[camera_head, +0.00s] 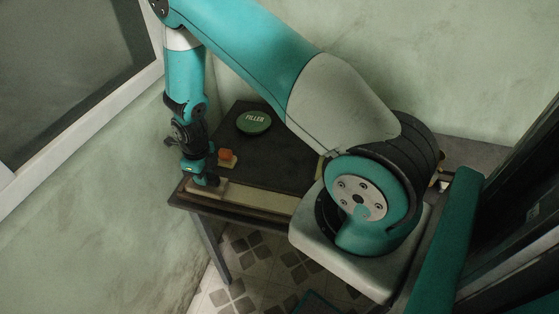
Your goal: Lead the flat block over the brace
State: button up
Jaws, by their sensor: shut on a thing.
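My gripper (207,182) points down at the left end of the table. It is shut on what looks like the flat block (194,187), a small brownish piece mostly hidden by the fingers. The brace (255,198) looks like a long, pale wooden strip lying along the table's front edge. The block is low at the strip's left end; I cannot tell whether they touch. The strip's right end is hidden behind my arm.
A green round lid marked FILLER (254,122) lies at the back of the dark table (282,165). A small orange piece (226,154) sits on a yellowish pad (230,164) close to my gripper. The table's middle is clear. A wall stands behind.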

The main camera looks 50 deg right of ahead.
jog(key=shift+w+a+f+b, duration=0.1)
jog(key=shift+w+a+b, duration=0.25)
jog(key=shift+w, duration=0.5)
jog(key=shift+w+a, duration=0.3)
jog(key=shift+w, duration=0.3)
jog(key=shift+w+a+b, duration=0.3)
jog(key=shift+w+b, duration=0.15)
jog(key=shift+w, duration=0.4)
jog(key=shift+r, duration=0.3)
jog(key=shift+r+p, duration=0.5)
jog(key=shift+r, duration=0.15)
